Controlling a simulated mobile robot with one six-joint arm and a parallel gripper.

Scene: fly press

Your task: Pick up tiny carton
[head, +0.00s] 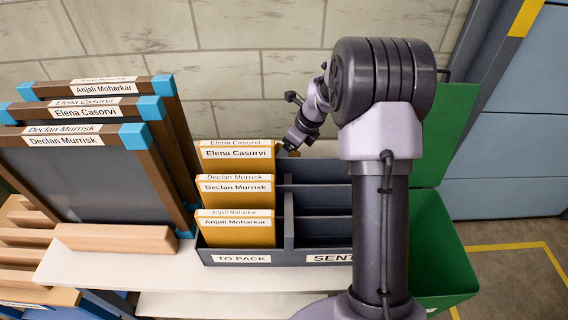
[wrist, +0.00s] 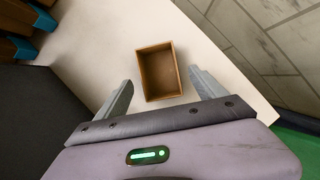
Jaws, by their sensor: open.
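The tiny carton (wrist: 159,97) is a small brown box with an open top. In the wrist view it sits upright on a white surface (wrist: 90,50), between and a little beyond my fingertips. My gripper (wrist: 160,78) is open, with one finger on each side of the carton in the picture and a visible gap on both sides. Nothing is held. In the head view my gripper (head: 292,143) is small and partly hidden behind the dark sorting rack (head: 228,257). I cannot make out the carton clearly there.
Yellow labelled packets (head: 236,190) stand in the rack's left column, near my gripper. Framed boards (head: 80,180) stand at left, a green bin (head: 436,250) at right. A block wall (head: 250,80) rises close behind. White surface is clear around the carton.

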